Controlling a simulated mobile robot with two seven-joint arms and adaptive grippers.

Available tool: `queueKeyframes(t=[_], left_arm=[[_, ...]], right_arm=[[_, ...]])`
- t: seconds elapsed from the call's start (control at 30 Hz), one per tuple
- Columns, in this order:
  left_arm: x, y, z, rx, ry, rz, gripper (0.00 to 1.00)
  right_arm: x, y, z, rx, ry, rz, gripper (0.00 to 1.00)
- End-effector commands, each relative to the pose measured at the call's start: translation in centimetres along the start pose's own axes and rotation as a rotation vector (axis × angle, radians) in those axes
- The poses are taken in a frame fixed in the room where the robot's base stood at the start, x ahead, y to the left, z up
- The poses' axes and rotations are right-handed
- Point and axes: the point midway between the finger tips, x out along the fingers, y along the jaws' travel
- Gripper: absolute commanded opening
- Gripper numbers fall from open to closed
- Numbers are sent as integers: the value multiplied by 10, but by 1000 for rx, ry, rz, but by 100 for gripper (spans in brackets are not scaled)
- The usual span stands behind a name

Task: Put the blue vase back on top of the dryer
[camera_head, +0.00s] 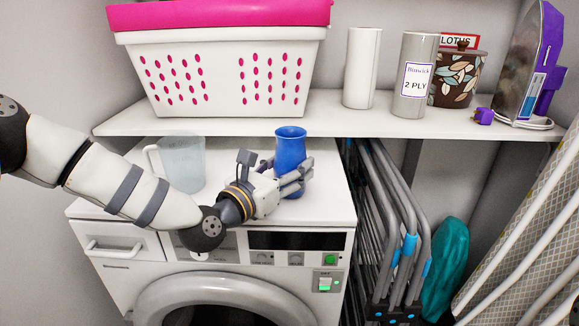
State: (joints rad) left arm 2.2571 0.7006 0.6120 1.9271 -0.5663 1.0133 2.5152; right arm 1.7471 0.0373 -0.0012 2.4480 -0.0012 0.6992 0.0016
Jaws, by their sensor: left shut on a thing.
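The blue vase (290,148) is upright over the right part of the white dryer top (327,205). My left gripper (292,178) is shut on the vase, with its fingers around the lower part. The fingers hide some of the vase's lower side. The base looks at or very close to the dryer top, but I cannot tell whether it touches. My right gripper is not in view.
A clear jug (181,162) stands on the dryer left of the vase. A shelf (225,115) above holds a white and pink basket (225,75) and several canisters. Folded metal racks (400,230) stand right of the dryer.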

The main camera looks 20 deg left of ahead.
Motion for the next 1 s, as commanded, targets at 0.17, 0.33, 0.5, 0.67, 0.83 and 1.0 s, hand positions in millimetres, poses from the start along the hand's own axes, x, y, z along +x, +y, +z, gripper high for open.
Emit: queueKeyframes(t=[0.17,0.33,0.5,0.67,0.83,1.0], left_arm=[[0,0,-2,0,-2,0,10],[0,0,-2,0,-1,0,73],[0,0,-2,0,-2,0,73],[0,0,4,2,-5,0,73],[-29,1,4,-3,-3,2,73],[-75,1,5,-4,-4,3,73]], right_arm=[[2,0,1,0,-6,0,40],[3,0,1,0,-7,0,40],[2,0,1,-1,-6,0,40],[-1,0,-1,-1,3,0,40],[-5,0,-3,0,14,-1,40],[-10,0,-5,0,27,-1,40]])
